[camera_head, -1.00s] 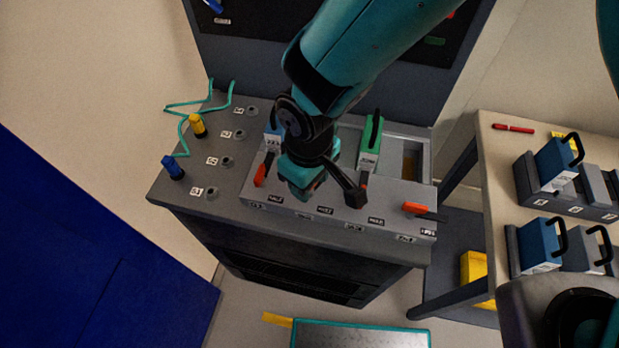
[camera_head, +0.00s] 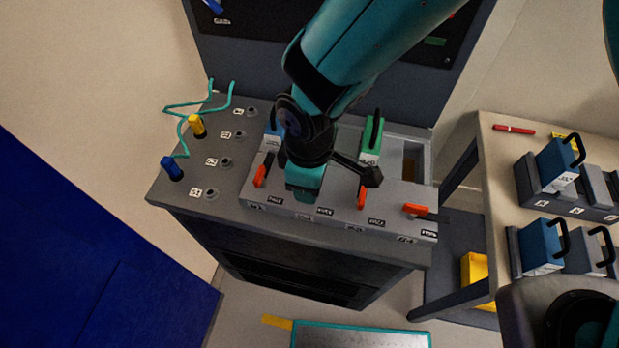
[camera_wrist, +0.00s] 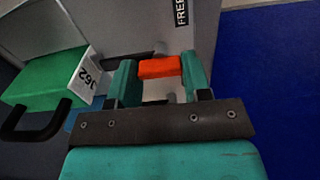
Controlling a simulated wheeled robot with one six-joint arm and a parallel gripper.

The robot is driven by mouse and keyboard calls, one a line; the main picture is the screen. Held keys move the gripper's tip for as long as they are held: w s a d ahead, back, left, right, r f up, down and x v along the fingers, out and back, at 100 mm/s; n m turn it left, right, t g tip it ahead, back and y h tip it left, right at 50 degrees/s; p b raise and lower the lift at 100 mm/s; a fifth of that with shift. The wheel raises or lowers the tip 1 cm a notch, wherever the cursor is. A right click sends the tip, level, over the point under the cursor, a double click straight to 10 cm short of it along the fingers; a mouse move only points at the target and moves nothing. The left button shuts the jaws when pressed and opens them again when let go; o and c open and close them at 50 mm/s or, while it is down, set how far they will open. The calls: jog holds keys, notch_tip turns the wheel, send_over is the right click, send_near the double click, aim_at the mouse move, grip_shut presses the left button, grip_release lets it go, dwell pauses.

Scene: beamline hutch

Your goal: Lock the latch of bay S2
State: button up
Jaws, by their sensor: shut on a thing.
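The bay panel (camera_head: 285,208) has a row of orange latch levers along its front strip. My gripper (camera_head: 304,192) is low over this strip, at the second position from the left, which appears to be bay S2. In the wrist view the orange latch lever (camera_wrist: 160,67) lies between the two teal fingers of my gripper (camera_wrist: 160,78), which are shut on it. In the head view that lever is hidden behind the gripper. A label reading FREE (camera_wrist: 181,12) shows beyond the lever. The bay slot behind is mostly covered by my arm.
A left lever (camera_head: 260,176) and a third lever (camera_head: 362,197) stand lengthwise; the far-right lever (camera_head: 415,208) lies sideways. A green module (camera_head: 371,140) and a blue module (camera_head: 272,140) flank my gripper. Yellow (camera_head: 197,126) and blue (camera_head: 172,168) plugs with teal cable stand left.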

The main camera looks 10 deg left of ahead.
jog(key=o, duration=0.9)
jog(key=shift+r, duration=0.15)
notch_tip(320, 180, up, 17)
jog(key=shift+r+b, duration=0.1)
jog(key=shift+b, duration=0.95)
